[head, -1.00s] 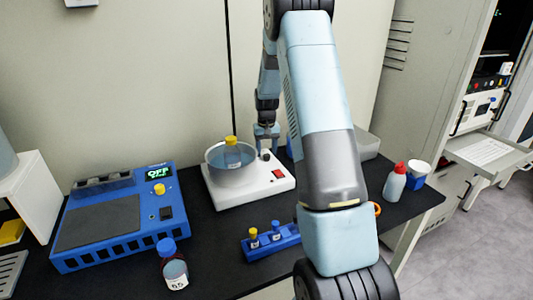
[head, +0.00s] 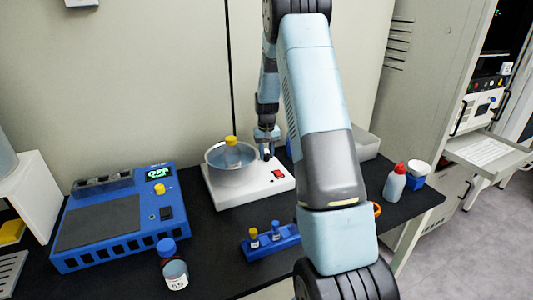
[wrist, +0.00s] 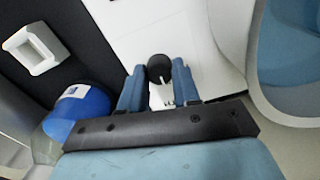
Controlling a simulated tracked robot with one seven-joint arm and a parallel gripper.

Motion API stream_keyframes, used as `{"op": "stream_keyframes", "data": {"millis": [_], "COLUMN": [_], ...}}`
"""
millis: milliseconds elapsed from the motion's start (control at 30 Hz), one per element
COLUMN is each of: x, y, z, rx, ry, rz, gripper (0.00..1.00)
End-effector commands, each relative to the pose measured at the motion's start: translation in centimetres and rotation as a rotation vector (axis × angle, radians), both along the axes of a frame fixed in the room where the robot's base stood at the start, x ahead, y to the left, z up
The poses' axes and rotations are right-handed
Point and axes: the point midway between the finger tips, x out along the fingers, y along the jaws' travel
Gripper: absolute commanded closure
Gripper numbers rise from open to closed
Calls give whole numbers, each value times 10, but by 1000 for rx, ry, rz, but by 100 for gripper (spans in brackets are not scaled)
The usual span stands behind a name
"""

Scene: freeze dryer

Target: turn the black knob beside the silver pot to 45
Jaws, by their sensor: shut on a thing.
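The black knob (head: 266,155) sits on the white hot-bath base (head: 230,192), right of the silver pot (head: 215,158). In the wrist view the knob (wrist: 159,66) has a pale pointer line and lies between my gripper's two blue fingertips (wrist: 158,80). My gripper (head: 266,138) reaches down from above and is shut on the knob. The pot's curved wall (wrist: 256,75) is close on the right in the wrist view. Pale markings show on the base near the knob, too small to read, so I cannot tell the setting.
A yellow-capped bottle (head: 232,152) stands in the pot. A red switch (head: 278,174) is on the base. A blue device (head: 120,222) with a display stands left. A blue vial rack (head: 270,246) is in front. A red-capped bottle (head: 394,184) stands right.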

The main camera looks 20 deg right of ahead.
Motion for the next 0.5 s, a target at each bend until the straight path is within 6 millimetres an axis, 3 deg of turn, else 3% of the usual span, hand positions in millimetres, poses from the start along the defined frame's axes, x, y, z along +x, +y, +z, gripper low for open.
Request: {"op": "stream_keyframes", "data": {"millis": [100, 500], "x": [0, 0], "y": [0, 1], "z": [0, 0], "rx": [0, -1], "ry": [0, 1], "rz": [0, -92], "gripper": [99, 99]}}
